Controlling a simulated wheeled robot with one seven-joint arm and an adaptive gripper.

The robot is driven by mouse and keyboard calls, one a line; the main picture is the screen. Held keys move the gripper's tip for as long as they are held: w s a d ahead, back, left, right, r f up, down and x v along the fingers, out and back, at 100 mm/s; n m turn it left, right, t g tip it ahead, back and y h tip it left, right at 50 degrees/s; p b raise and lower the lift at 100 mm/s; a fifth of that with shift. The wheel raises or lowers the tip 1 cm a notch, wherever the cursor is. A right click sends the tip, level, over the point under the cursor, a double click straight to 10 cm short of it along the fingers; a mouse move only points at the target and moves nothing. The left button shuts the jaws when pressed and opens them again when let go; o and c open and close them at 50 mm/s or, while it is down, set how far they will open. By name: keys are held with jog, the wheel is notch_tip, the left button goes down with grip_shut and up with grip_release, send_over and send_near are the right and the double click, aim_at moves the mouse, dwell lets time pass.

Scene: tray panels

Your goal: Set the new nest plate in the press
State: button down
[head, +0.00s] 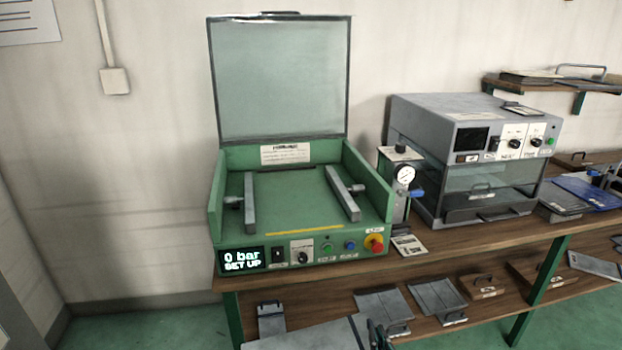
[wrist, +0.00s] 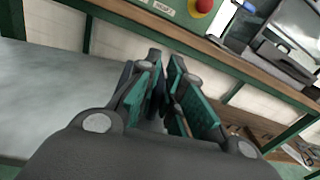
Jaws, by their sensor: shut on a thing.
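The press (head: 300,205) is a green box on the bench with its clear lid (head: 280,80) raised. Its bed is bare between two grey bars (head: 249,203), and its display (head: 242,260) reads 0 bar, SET UP. A flat grey plate (head: 308,336) shows at the bottom edge of the head view, in front of the bench and partly cut off. It also fills the left of the wrist view (wrist: 50,100). My gripper (head: 378,338) is at the plate's right edge, shut on it. The teal finger pads (wrist: 160,105) hide the grip itself.
A gauge unit (head: 401,180) stands right of the press, beside a grey oven-like machine (head: 470,160). Blue and grey trays (head: 590,193) lie farther right. Several grey plates and wooden blocks lie on the lower shelf (head: 420,300). The press's front is clear of objects.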

jog(key=h+p, duration=0.1)
jog(key=s+r+m+h+p, duration=0.1)
jog(key=shift+s+d+r+p, duration=0.2)
jog(key=shift+d+p, duration=0.1)
jog(key=shift+p, duration=0.1)
jog(key=shift+s+d+m+h+p, duration=0.15)
jog(key=shift+s+m+h+p, duration=0.2)
jog(key=shift+p, duration=0.1)
jog(key=shift+f, duration=0.1)
